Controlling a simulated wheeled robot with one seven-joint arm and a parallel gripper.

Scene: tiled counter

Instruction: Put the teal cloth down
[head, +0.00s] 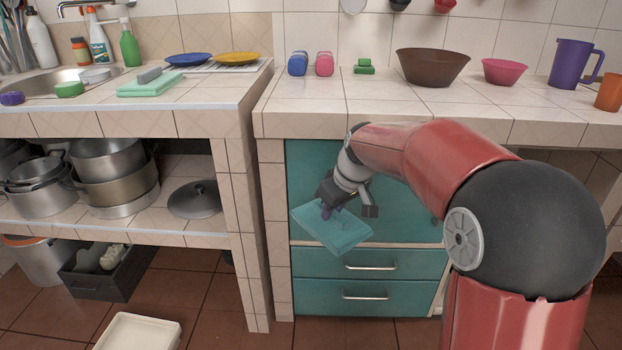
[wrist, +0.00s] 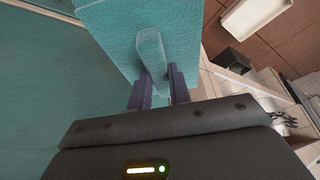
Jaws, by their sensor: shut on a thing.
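The teal cloth (head: 338,234) hangs in the air in front of the teal cabinet, below the counter edge, tilted down to the right. My gripper (head: 328,208) is above it and shut on its raised middle part. In the wrist view the teal cloth (wrist: 128,32) fills the top middle. There the two dark fingertips of my gripper (wrist: 160,82) press on a ridge of it from both sides. Another folded, light-green cloth (head: 150,84) lies on the left counter, with a grey block on it.
The right counter (head: 375,105) is bare along its front, with a brown bowl (head: 433,66), a pink bowl (head: 504,71) and a purple pitcher (head: 574,64) behind. A white tray (head: 138,332) stands on the floor.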

